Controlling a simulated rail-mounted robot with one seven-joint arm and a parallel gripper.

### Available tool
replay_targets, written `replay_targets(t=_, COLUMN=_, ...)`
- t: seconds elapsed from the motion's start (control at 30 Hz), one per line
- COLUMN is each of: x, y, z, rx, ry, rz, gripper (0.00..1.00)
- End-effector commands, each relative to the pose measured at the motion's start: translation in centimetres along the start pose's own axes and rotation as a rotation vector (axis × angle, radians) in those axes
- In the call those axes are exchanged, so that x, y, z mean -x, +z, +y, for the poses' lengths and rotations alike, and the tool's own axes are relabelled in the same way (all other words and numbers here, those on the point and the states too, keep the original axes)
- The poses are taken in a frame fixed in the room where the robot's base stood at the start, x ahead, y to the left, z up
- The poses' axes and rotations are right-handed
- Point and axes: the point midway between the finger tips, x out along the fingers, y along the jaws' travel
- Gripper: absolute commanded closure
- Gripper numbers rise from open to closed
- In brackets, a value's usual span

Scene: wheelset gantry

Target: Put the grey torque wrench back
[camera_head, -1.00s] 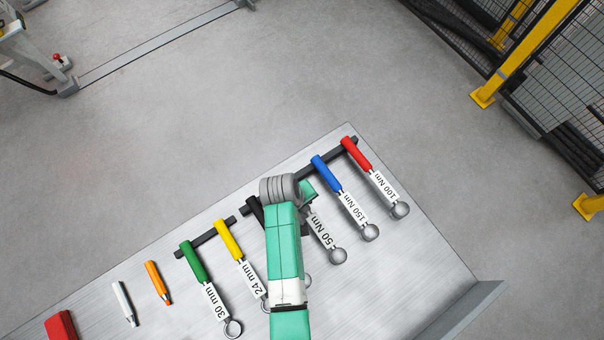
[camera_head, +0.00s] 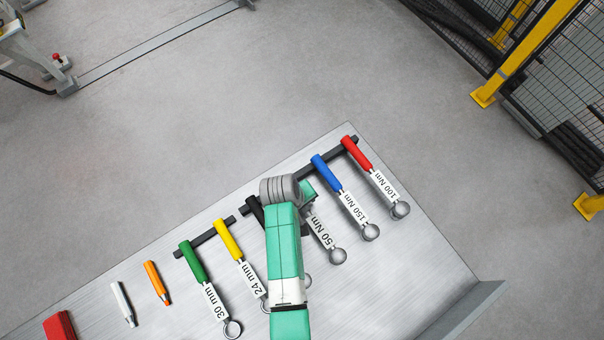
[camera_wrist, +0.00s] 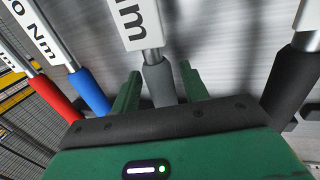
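The grey torque wrench is labelled 50 Nm (camera_head: 324,233) in the head view. It lies in the row on the bench, its head toward the bottom right; its handle end is hidden behind my arm. In the wrist view its grey handle (camera_wrist: 160,85) sits between the two green fingers of my gripper (camera_wrist: 160,90). The gripper is open, with a narrow gap on each side of the handle. The black rack bar (camera_head: 325,162) runs beside the handle ends; where it meets the grey handle is hidden.
To the right are the blue 150 Nm (camera_head: 325,174) and red 100 Nm (camera_head: 356,154) wrenches. To the left are a black handle (camera_head: 256,212), yellow 24 mm (camera_head: 228,240) and green 30 mm (camera_head: 193,262) tools. Orange and white tools and a red box (camera_head: 60,326) lie further left.

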Motion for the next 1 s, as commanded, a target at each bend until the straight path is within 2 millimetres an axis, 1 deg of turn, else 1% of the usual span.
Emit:
replay_targets(t=0.3, x=0.1, y=0.0, z=0.0, rx=0.0, ry=-0.001, rz=-0.001, gripper=0.49)
replay_targets(t=0.37, x=0.9, y=0.0, z=0.0, rx=0.0, ry=0.0, rz=0.001, gripper=0.49)
replay_targets(t=0.6, x=5.7, y=0.0, z=0.0, rx=0.0, ry=0.001, rz=0.002, gripper=0.49)
replay_targets(t=0.7, x=7.0, y=0.0, z=0.0, rx=0.0, ry=0.001, rz=0.002, gripper=0.49)
replay_targets(t=0.8, x=7.7, y=0.0, z=0.0, rx=0.001, ry=0.0, rz=0.001, gripper=0.49)
replay_targets(t=1.0, x=7.8, y=0.0, z=0.0, rx=0.0, ry=0.0, rz=0.0, gripper=0.49)
